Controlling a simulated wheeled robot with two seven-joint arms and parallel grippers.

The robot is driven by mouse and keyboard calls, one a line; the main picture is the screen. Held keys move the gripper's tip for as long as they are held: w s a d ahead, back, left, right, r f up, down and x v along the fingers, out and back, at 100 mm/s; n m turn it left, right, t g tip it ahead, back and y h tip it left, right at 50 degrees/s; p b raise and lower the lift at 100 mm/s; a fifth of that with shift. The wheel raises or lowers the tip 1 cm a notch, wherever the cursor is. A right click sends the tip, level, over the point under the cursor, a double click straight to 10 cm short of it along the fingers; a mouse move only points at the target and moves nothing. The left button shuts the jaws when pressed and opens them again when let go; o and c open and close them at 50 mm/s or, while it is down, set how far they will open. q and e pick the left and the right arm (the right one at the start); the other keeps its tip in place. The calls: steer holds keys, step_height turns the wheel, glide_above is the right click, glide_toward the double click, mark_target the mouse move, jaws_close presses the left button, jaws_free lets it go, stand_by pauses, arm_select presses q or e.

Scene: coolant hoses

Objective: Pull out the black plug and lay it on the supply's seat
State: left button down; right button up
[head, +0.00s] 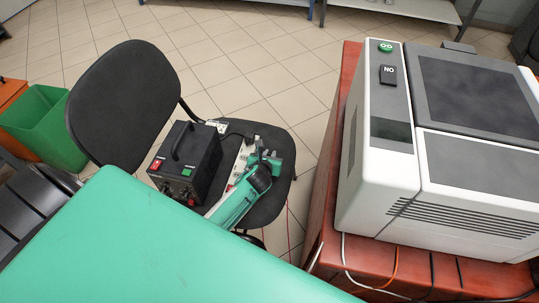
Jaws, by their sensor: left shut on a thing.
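The black supply (186,155), a box with a handle and red and green switches, stands on the dark seat (270,211) of a chair. A white power strip (240,158) lies on the seat to the right of the supply. A black cable (237,135) runs from behind the supply to the strip's far end. My left gripper (262,155), green and black, is over the strip, its fingers shut on what seems to be the black plug. The fingers mostly hide the plug; I cannot tell whether it is still in a socket. My right gripper is out of view.
A red-brown table (330,215) on the right carries a large grey and white machine (400,165), with loose cables at its front. The chair's backrest (125,100) rises to the left of the supply. A green bin (45,125) stands at the far left.

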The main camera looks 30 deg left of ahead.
arm_select(q)
steer(key=c, duration=1.3)
jaws_free()
steer(key=shift+s+d+r, duration=0.1)
steer(key=shift+s+r, duration=0.05)
steer(key=shift+s, duration=0.1)
steer(key=p+v, duration=0.3)
steer(key=v, duration=1)
steer(key=shift+s, duration=0.1)
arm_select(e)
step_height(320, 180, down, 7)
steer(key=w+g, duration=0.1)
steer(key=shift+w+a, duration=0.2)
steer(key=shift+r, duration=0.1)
